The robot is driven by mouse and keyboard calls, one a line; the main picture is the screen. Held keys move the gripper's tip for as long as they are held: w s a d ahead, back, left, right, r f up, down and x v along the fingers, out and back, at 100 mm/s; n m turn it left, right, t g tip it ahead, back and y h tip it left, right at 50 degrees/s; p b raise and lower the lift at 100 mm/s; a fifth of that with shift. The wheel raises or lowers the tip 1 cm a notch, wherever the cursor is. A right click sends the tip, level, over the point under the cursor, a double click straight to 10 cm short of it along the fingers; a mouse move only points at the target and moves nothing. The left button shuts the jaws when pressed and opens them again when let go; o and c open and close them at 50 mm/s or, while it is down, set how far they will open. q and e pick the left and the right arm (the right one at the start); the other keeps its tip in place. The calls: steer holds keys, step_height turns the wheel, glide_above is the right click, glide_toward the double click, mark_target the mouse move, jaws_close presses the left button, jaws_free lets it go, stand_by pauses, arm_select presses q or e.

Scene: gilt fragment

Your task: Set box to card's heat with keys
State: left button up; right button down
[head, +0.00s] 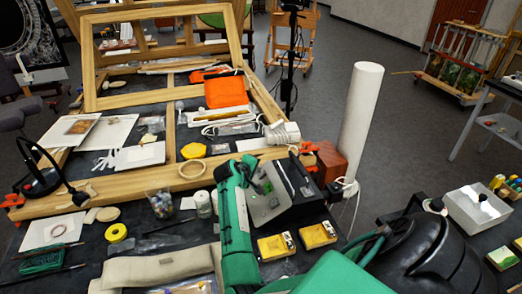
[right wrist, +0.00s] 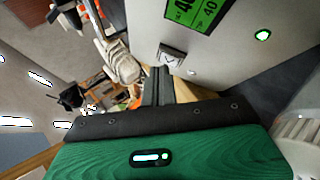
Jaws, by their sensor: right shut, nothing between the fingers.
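The box (head: 299,207) is black with a grey sloped panel and stands on the dark table at the centre right. In the right wrist view its panel (right wrist: 225,60) carries a green display (right wrist: 197,12), cut off by the frame's top; a small 40 and part of larger digits show. A key (right wrist: 171,54) with a downward mark sits below the display. A green light (right wrist: 263,35) glows beside it. My right gripper (right wrist: 159,72) is shut and empty, its fingertips close to the key; I cannot tell if they touch. I cannot tell which paper is the card. My left gripper is out of view.
Two yellow trays (head: 276,246) lie in front of the box. A white roll (head: 361,120) stands behind it on the right.

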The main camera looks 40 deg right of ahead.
steer(key=shift+s+d+f, duration=0.1)
steer(key=shift+s+f, duration=0.1)
steer(key=shift+f, duration=0.3)
steer(key=shift+s+d+f, duration=0.1)
steer(key=shift+s+f, duration=0.1)
steer(key=shift+f, duration=0.25)
stand_by(0.8)
steer(key=shift+a+r, duration=0.1)
steer(key=shift+r, duration=0.05)
steer(key=shift+w+a+r+p, duration=0.15)
steer(key=shift+w+r+p, duration=0.05)
steer(key=shift+r+p, duration=0.15)
steer(key=shift+w+a+r, duration=0.25)
steer(key=shift+w+r, duration=0.1)
steer(key=shift+d+r+p, duration=0.1)
steer(key=shift+r+p, duration=0.1)
steer(key=shift+p, duration=0.2)
